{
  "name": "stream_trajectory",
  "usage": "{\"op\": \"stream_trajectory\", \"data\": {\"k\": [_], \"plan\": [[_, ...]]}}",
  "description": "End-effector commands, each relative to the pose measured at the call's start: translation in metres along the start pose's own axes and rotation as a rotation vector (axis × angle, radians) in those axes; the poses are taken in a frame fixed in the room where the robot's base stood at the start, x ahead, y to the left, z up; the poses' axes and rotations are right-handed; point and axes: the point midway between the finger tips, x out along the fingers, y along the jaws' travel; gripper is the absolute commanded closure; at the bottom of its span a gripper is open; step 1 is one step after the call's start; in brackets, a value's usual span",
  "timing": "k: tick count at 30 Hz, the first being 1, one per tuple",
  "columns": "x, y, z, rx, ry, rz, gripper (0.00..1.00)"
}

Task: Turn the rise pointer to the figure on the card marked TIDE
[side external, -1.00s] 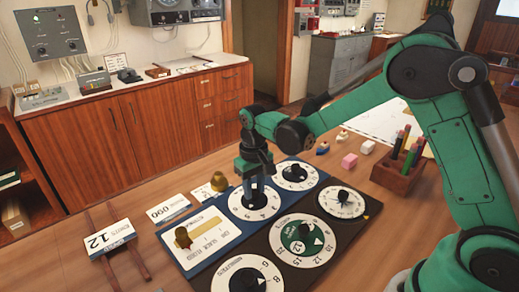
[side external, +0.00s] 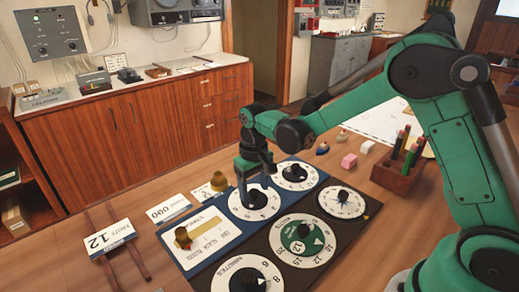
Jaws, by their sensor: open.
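My gripper (side external: 257,184) points down over the upper-left white dial (side external: 240,208) on the dark blue panel, with its jaws open around the dial's middle. The fingers hide the dial's centre and its pointer, so I cannot tell whether they touch it. Several white dials with dark knobs share the panels. No label reading rise is legible, so I cannot confirm which dial bears it. Two cards show at the left: one reads 12 (side external: 108,239), one reads 090 (side external: 168,208). A third card (side external: 203,194), partly hidden behind a brass knob, is unreadable. I cannot make out TIDE on any card.
A slider plate with a brass knob (side external: 183,238) lies left of the dials. Another brass knob (side external: 218,181) stands behind it.

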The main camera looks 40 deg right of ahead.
Motion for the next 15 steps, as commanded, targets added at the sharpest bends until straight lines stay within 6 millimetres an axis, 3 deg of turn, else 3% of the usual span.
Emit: {"op": "stream_trajectory", "data": {"k": [9,15], "plan": [[-0.042,0.0,0.0,0.0,0.0,0.0,0.37],[-0.054,0.0,0.0,0.0,0.0,0.0,0.37]]}}
